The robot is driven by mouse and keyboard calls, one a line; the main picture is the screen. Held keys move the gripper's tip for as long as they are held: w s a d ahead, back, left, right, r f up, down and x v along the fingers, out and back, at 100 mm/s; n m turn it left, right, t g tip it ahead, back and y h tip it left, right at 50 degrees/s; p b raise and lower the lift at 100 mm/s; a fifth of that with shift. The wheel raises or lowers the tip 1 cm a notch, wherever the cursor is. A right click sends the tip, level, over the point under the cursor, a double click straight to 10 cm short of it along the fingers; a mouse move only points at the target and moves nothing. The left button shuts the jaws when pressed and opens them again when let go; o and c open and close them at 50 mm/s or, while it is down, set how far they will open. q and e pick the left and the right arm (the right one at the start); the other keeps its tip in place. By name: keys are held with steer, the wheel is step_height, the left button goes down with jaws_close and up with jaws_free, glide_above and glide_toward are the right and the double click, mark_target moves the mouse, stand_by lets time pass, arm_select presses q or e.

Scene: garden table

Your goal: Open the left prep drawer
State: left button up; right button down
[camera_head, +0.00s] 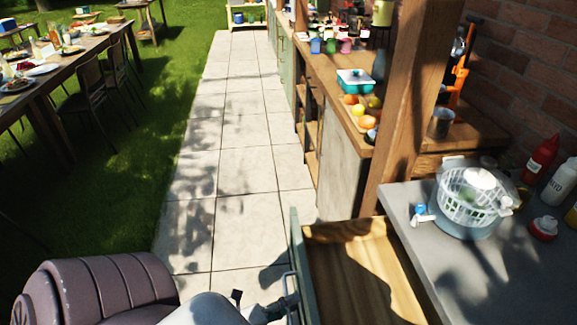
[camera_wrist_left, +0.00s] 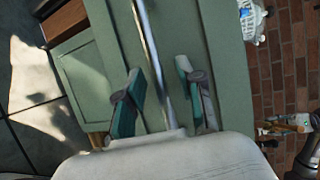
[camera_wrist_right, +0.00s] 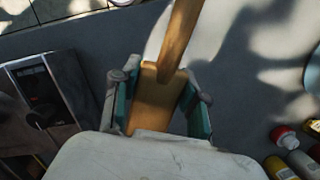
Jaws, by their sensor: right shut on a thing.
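The left prep drawer stands pulled out in the head view, with its bare wooden inside (camera_head: 365,270) showing and its green front (camera_head: 301,262) facing left. My left gripper (camera_head: 282,300) is at the drawer's metal bar handle. In the left wrist view, the green front (camera_wrist_left: 215,50) fills the middle and the bar handle (camera_wrist_left: 150,45) runs between the open fingers of my left gripper (camera_wrist_left: 162,98), with gaps visible beside it. In the right wrist view, my right gripper (camera_wrist_right: 160,105) is shut on a wooden utensil (camera_wrist_right: 180,40) with a flat wide part. The right gripper is outside the head view.
A grey counter (camera_head: 455,285) right of the drawer carries a white colander (camera_head: 467,205) and a red bottle (camera_head: 541,157). A wooden post (camera_head: 405,100) rises behind the drawer. The paved path (camera_head: 230,170) left of the drawer is clear. A dining table (camera_head: 75,60) stands on the grass.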

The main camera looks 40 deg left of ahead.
arm_select(q)
steer(key=v, duration=1.2)
stand_by(0.4)
